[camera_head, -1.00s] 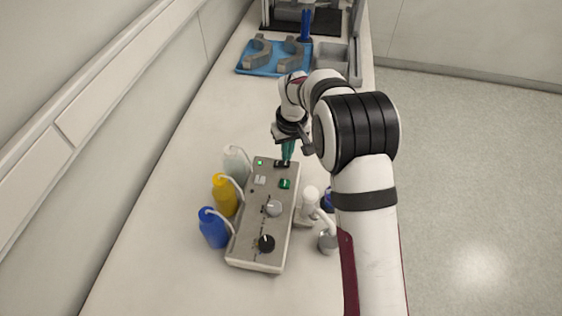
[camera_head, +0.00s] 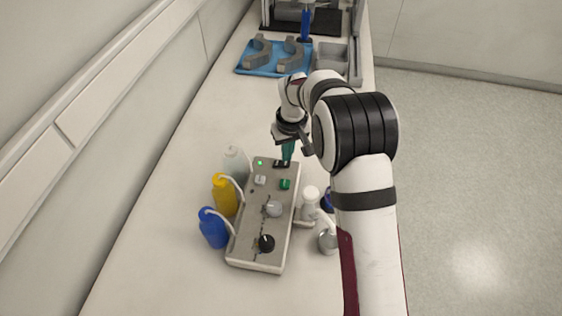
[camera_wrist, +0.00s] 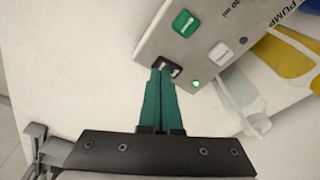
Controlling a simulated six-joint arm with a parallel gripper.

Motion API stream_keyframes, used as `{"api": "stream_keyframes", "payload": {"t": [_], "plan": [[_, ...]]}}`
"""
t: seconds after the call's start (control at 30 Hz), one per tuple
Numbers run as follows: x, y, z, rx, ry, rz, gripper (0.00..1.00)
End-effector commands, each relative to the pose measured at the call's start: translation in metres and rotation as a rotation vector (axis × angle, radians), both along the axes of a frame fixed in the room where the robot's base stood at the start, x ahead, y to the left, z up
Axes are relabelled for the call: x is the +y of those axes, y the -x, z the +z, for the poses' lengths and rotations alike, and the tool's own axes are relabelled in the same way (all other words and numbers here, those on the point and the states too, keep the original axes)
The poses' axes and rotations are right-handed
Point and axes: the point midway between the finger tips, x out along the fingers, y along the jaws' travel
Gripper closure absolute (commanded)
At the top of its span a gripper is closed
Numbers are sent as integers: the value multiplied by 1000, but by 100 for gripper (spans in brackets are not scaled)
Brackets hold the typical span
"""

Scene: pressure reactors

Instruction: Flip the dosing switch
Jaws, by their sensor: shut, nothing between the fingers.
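The grey dosing box (camera_head: 250,222) stands on the bench, with knobs, buttons and a lit green lamp (camera_head: 260,163). The lamp also shows in the wrist view (camera_wrist: 196,83). A black rocker switch (camera_wrist: 169,67) sits at the box's far end, also seen in the head view (camera_head: 280,163). My gripper (camera_wrist: 161,70) has green fingers pressed together with nothing between them. Its fingertips are at the switch and cover part of it; I cannot tell if they touch. A green button (camera_wrist: 185,23) and a white button (camera_wrist: 220,52) lie beside the switch.
White, yellow (camera_head: 225,196) and blue (camera_head: 213,228) bottles with tubes stand left of the box. A white bottle (camera_head: 310,203) and a round metal vessel (camera_head: 328,242) stand to its right. A blue tray (camera_head: 262,70) lies farther back. The bench between tray and box is mostly clear.

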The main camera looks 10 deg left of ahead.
Motion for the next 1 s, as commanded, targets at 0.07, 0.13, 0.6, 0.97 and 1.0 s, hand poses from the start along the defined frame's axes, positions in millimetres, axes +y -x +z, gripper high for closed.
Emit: {"api": "stream_keyframes", "payload": {"t": [0.07, 0.13, 0.6, 0.97, 1.0], "plan": [[0, 0, -1, 0, 0, 0, 100], [0, 0, -2, 0, 0, 0, 100], [0, 0, -10, 0, 0, 0, 100], [0, 0, -15, 1, 0, 0, 100], [0, 0, -16, 1, 0, 0, 100]]}}
